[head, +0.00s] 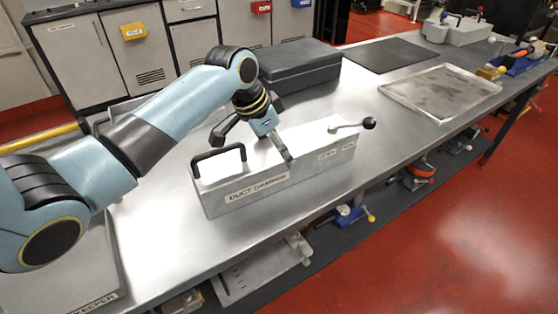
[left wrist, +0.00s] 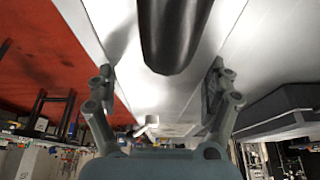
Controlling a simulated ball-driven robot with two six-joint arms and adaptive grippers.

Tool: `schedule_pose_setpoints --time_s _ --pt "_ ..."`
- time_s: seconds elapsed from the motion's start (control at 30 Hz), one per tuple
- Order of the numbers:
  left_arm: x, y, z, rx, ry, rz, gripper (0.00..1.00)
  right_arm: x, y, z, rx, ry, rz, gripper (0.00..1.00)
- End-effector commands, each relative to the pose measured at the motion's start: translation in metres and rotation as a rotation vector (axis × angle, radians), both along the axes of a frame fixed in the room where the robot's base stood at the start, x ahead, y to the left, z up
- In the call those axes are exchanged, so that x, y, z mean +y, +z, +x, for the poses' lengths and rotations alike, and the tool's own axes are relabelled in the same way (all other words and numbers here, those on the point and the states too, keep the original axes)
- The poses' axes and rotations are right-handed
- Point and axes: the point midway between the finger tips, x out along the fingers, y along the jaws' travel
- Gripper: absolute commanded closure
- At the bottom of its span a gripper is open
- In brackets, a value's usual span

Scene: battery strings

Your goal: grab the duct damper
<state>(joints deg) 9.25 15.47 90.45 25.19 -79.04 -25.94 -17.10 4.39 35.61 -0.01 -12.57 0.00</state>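The duct damper (head: 268,178) is a long light-grey box on the steel bench, with "DUCT DAMPER" on its front. It has a black handle (head: 219,158) on its left end and a lever with a black knob (head: 369,123) on its right. My left gripper (head: 253,147) is open over the middle of the box, right of the black handle. One finger is by the front top edge, the other toward the back; I cannot tell if they touch it. In the left wrist view the fingers (left wrist: 165,92) are apart, with a dark rounded bar (left wrist: 173,35) between them. My right gripper is out of view.
A dark grey case (head: 300,66) stands close behind the damper. A black mat (head: 385,55) and a shallow metal tray (head: 440,92) lie farther right. A grey box marked "KEEPER" (head: 75,275) is at lower left. Bare bench lies around the damper's front.

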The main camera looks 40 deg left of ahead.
Motion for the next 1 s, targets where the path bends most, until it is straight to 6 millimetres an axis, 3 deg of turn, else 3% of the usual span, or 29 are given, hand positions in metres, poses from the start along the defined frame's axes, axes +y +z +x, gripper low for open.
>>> schedule_pose_setpoints --time_s 0.03,0.37,0.7,1.0 --pt "0.000 0.000 0.000 0.001 0.001 -0.001 0.31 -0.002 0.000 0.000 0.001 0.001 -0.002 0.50" --pt "0.000 0.001 0.001 -0.004 0.000 -0.002 0.73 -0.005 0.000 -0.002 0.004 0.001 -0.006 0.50" --pt "0.000 0.005 0.001 -0.004 0.000 -0.001 0.73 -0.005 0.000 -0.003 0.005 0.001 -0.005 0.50" --pt "0.000 0.036 0.002 -0.008 -0.001 -0.001 0.73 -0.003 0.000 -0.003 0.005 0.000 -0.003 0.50"
